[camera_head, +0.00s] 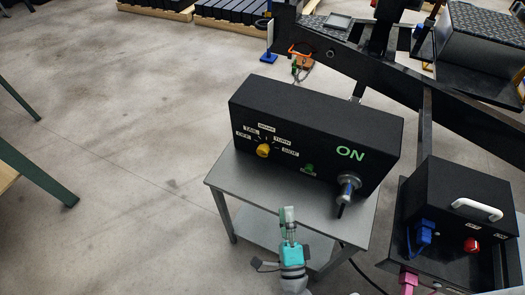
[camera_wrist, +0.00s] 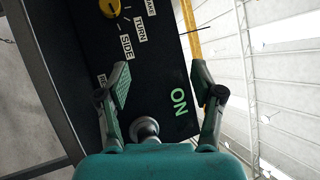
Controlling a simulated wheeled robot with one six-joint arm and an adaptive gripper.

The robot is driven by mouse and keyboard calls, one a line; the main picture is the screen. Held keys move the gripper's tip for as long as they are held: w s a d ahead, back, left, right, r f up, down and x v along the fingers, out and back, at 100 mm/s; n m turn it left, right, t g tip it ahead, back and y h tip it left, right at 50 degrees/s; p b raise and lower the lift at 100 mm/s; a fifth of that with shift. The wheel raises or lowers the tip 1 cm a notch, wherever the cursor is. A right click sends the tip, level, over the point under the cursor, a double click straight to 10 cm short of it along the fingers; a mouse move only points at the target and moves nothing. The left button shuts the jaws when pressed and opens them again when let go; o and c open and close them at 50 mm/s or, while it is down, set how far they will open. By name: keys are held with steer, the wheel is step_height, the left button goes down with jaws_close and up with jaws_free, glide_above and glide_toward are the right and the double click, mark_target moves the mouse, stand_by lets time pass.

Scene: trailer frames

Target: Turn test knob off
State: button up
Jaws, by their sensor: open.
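The yellow test knob (camera_head: 263,150) is on the front face of a black test box (camera_head: 315,122). Labels OFF, TAIL, BRAKE, TURN and SIDE surround it. I cannot tell which label it points to. The knob is partly cut off at the top edge of the wrist view (camera_wrist: 109,8). My gripper (camera_head: 288,211) is in front of the box, below the knob in the head view and apart from it. In the wrist view my gripper (camera_wrist: 160,78) has its two fingers spread, with nothing between them but the box face behind.
The box stands on a grey metal table (camera_head: 222,171). A silver plug (camera_head: 348,186) sticks out of its face at the lower right, near a green ON mark (camera_head: 350,153). A second black box (camera_head: 450,205) with a white handle is at the right.

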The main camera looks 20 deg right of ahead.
mark_target(262, 154)
steer(key=w+a+f+m+g+h, duration=0.25)
steer(key=w+a+m+h, duration=0.2)
steer(key=w+m, duration=0.55)
steer(key=w+d, duration=0.2)
steer(key=w, duration=0.2)
steer(key=w+d, duration=0.1)
steer(key=w, duration=0.2)
steer(key=w+d, duration=0.2)
steer(key=w, duration=0.2)
steer(key=shift+w+d+r, duration=0.3)
steer(key=shift+w, duration=0.05)
steer(key=shift+w+d+r+y, duration=0.15)
steer(key=shift+w+d+y, duration=0.15)
steer(key=shift+w, duration=0.3)
steer(key=c, duration=1.2)
